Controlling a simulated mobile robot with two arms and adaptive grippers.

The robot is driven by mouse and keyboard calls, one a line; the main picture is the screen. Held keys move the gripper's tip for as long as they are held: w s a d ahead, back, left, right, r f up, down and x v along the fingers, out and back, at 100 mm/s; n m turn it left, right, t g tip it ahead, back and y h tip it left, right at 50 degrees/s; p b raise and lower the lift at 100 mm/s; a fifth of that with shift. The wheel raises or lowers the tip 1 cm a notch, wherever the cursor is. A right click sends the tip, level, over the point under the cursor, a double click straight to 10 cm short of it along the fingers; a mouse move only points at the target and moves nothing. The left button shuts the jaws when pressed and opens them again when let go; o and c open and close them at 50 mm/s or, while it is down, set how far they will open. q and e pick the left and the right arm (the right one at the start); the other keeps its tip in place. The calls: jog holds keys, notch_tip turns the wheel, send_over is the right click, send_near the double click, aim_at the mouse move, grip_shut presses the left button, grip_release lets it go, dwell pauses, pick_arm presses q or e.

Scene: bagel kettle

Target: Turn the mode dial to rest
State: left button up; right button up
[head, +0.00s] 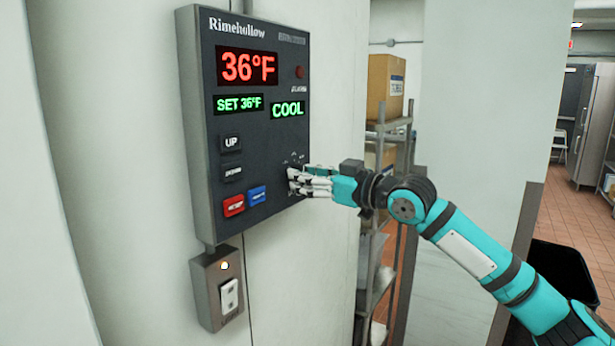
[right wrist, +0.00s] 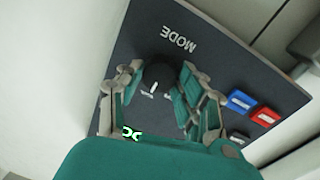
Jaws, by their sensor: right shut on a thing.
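The control panel (head: 240,60) is a dark grey box on the wall, showing 36°F in red, SET 36°F and COOL in green. The mode dial (right wrist: 156,76) is a black knob with a white pointer line, below the MODE label (right wrist: 179,40) in the right wrist view. My right gripper (right wrist: 157,84) has its fingers on both sides of the dial, shut on it. In the head view the right gripper (head: 292,180) covers the dial at the panel's lower right. The markings around the dial are mostly hidden. My left gripper is not in view.
A switch box (head: 217,290) is underneath. A shelf rack (head: 392,145) with boxes stands behind my right arm.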

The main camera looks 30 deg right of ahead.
jog(key=shift+m, duration=0.3)
jog(key=shift+r+m+g+p, duration=0.1)
jog(key=shift+m+g+p, duration=0.2)
jog(key=shift+m+p, duration=2.75)
jog(key=shift+m+b, duration=1.05)
jog(key=shift+m, duration=0.1)
jog(key=o, duration=1.2)
jog(key=shift+c, duration=0.2)
